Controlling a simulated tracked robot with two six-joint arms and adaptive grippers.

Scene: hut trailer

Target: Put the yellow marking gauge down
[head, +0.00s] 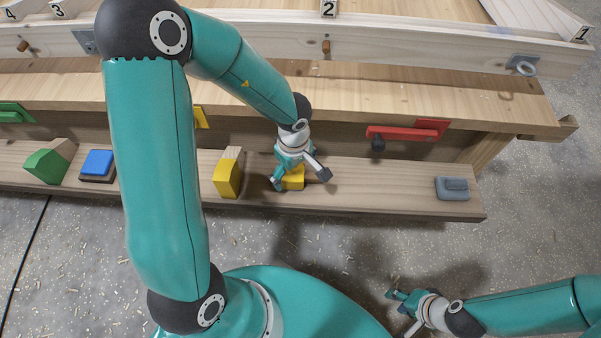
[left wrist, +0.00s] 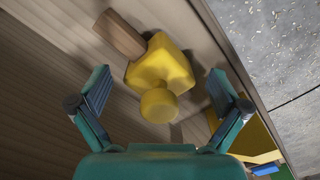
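The yellow marking gauge (left wrist: 160,66) has a yellow block, a round yellow knob and a short brown wooden stem. It appears to rest on the wooden plank (head: 390,190) in front of the bench. In the head view the gauge (head: 293,182) is partly hidden under my left gripper (head: 298,180). In the left wrist view the fingers of my left gripper (left wrist: 160,106) are spread wide, with a gap on both sides of the knob, and hold nothing. My right gripper (head: 401,311) is at the lower right over the floor, with its fingers apart and empty.
A yellow-and-wood block (head: 228,176) stands left of the gauge. Further left are a blue block (head: 97,163) and a green-and-wood block (head: 46,163). A grey-blue case (head: 452,188) lies near the plank's right end. A red tool (head: 402,133) is behind.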

